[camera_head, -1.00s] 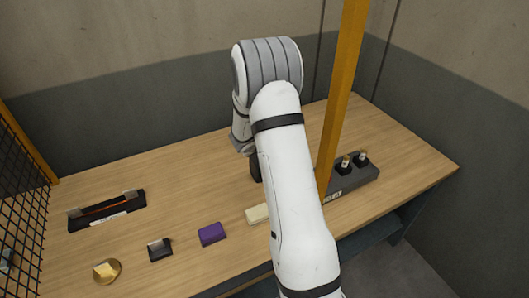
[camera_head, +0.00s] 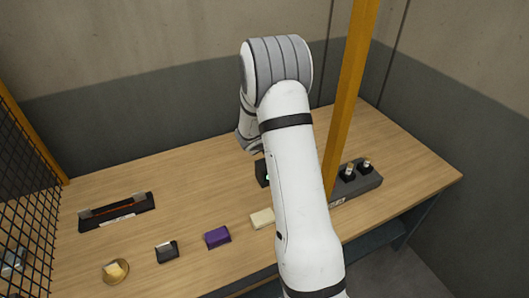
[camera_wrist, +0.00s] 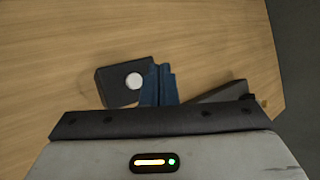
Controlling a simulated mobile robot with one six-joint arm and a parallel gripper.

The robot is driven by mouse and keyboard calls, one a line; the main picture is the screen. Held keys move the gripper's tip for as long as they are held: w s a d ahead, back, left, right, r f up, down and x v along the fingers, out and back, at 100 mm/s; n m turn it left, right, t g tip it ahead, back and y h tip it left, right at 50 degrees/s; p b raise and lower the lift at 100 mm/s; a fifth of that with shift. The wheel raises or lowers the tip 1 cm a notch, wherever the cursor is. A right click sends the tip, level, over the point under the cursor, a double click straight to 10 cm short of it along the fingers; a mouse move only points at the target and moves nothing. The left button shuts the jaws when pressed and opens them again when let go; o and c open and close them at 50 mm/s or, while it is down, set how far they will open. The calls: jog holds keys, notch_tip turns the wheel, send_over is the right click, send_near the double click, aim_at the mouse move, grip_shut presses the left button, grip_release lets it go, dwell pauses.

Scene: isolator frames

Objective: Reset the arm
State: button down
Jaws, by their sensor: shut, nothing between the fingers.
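My arm (camera_head: 300,190) reaches over the wooden table in the head view, its forearm upright in the picture and its wrist (camera_head: 247,125) at the far side. My gripper (camera_wrist: 159,68) shows in the wrist view as two blue fingers side by side, shut with nothing between them. In that view the fingertips overlap the right edge of a dark box (camera_wrist: 110,92) with a white round disc on top. I cannot tell whether they touch it. In the head view a dark block (camera_head: 262,173) is partly hidden behind my arm, and the fingertips cannot be made out.
On the table (camera_head: 190,180) stand a black tray (camera_head: 117,221), a round gold dish (camera_head: 116,281), a small black holder (camera_head: 167,255), a purple block (camera_head: 217,237) and a cream block (camera_head: 262,219). A grey rack (camera_head: 365,186) stands right of a yellow post (camera_head: 350,100). Black mesh (camera_head: 22,210) bounds the left.

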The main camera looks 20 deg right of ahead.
jog(key=s+a+r+m+g, duration=0.2)
jog(key=s+a+r+m, duration=0.1)
jog(key=s+r+m, duration=1.25)
jog(key=s+a+r+m+y, duration=0.2)
jog(key=s+a+m+y, duration=0.1)
jog(key=s+a+m, duration=0.4)
jog(key=s+a+r+m+g+y, duration=0.1)
jog(key=s+a+r+m+y, duration=0.2)
jog(key=s+a+m, duration=0.4)
jog(key=s+m, duration=0.5)
jog(key=m, duration=0.1)
jog(key=shift+s+a+y, duration=0.2)
jog(key=shift+a+y, duration=0.1)
jog(key=shift+a, duration=0.05)
jog(key=shift+s+f, duration=0.1)
